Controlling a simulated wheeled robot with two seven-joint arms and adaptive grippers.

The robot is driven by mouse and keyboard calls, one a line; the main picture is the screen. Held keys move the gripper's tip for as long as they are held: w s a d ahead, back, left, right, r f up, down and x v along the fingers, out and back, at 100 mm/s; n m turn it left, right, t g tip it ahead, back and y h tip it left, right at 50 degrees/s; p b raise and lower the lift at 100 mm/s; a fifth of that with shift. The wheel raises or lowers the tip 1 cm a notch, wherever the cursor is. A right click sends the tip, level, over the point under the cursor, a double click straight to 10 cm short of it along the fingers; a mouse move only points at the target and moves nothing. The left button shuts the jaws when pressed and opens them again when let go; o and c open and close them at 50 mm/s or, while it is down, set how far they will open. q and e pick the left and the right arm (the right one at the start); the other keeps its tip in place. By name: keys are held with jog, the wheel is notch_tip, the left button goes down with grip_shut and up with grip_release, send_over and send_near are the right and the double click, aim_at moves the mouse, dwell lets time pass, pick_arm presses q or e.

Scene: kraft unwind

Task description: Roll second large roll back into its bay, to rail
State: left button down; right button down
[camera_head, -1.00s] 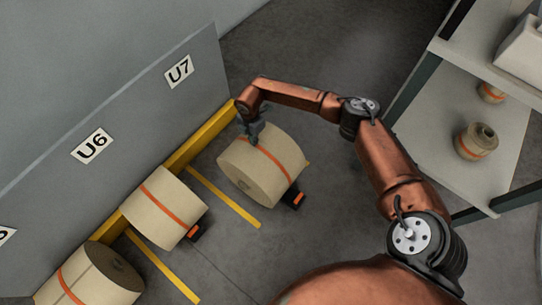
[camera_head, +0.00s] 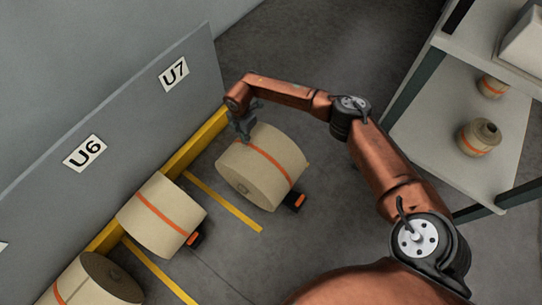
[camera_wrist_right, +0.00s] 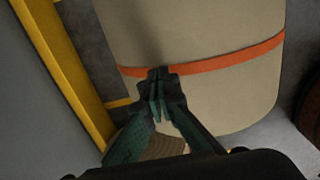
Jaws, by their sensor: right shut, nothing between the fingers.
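A large kraft paper roll (camera_head: 262,168) with an orange band lies on its side on the floor below the U7 sign. A floor gap separates it from the yellow rail (camera_head: 196,143) along the wall. My right gripper (camera_head: 243,132) is shut and empty at the roll's upper, wall-side edge. In the right wrist view the shut fingertips (camera_wrist_right: 158,76) overlap the orange band of the roll (camera_wrist_right: 210,40), with the rail (camera_wrist_right: 62,70) at left. I cannot tell whether they touch the roll. My left gripper is not in view.
Another banded roll (camera_head: 160,215) lies against the rail by the U6 sign (camera_head: 85,153), and a third (camera_head: 92,284) is at bottom left. Orange-and-black blocks (camera_head: 295,202) sit beside two rolls. A shelf (camera_head: 418,132) with small rolls stands at right.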

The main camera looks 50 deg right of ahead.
jog(key=shift+w+f, duration=0.2)
jog(key=shift+w, duration=0.3)
jog(key=shift+w+a+b, duration=0.1)
jog(key=shift+w+b, duration=0.4)
jog(key=shift+w, duration=0.55)
jog(key=shift+w+a+f, duration=0.1)
jog(key=shift+w+a, duration=0.05)
jog(key=shift+w, duration=1.25)
notch_tip(320, 180, up, 5)
jog(key=shift+r+p, duration=0.1)
jog(key=shift+p, duration=1.05)
